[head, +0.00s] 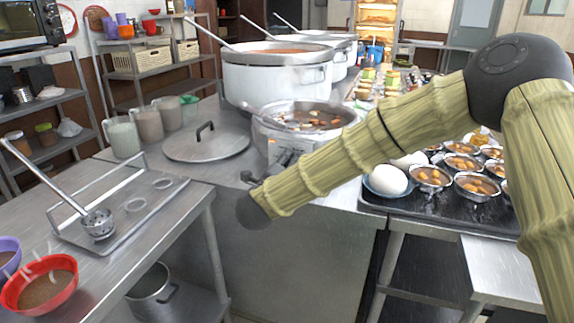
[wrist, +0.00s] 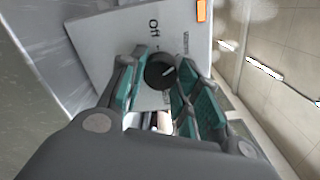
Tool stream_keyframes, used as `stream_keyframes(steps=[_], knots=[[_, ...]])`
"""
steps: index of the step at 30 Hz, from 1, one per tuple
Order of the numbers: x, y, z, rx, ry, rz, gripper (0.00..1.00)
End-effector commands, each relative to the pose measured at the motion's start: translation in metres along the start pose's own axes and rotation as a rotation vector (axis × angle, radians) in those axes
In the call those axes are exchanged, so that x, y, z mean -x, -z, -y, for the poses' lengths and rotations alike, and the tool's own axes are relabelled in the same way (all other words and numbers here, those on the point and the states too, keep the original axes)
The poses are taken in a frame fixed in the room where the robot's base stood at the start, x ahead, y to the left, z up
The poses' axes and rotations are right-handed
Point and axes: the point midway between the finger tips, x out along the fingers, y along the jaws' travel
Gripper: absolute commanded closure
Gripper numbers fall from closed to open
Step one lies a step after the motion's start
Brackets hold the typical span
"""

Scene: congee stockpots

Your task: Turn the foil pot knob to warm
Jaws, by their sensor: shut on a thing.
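A black round knob (wrist: 158,74) with a pale pointer line sits on a light grey panel (wrist: 110,45) in the wrist view. Lettering that looks like "Off" stands above the knob, with smaller, hard-to-read lettering to its right. My gripper (wrist: 158,92) has its teal pads on both sides of the knob and is shut on it. The pointer line slants to the upper right. In the head view my gripper (head: 279,162) is at the front of a metal cooker with a pot of food (head: 306,118). The knob is not clearly visible there.
An orange light (wrist: 201,10) is at the panel's top. A large stockpot (head: 275,78) stands behind the cooker. A lid (head: 206,142) and several pitchers (head: 148,124) are on the counter to the left. A black tray (head: 440,207) of bowls is to the right.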

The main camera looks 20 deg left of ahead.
Motion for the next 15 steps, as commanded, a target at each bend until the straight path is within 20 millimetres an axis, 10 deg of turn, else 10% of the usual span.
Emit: stream_keyframes(steps=[1, 2, 5, 15], knots=[[0.0004, 0.0004, -0.0010, 0.000, -0.002, 0.000, 0.92], [0.0004, 0.0004, -0.0009, 0.000, -0.002, 0.000, 0.62], [0.0003, 0.0003, -0.0008, 0.000, -0.001, 0.000, 0.46], [0.0014, 0.0000, -0.0003, -0.001, -0.001, 0.000, 0.46]])
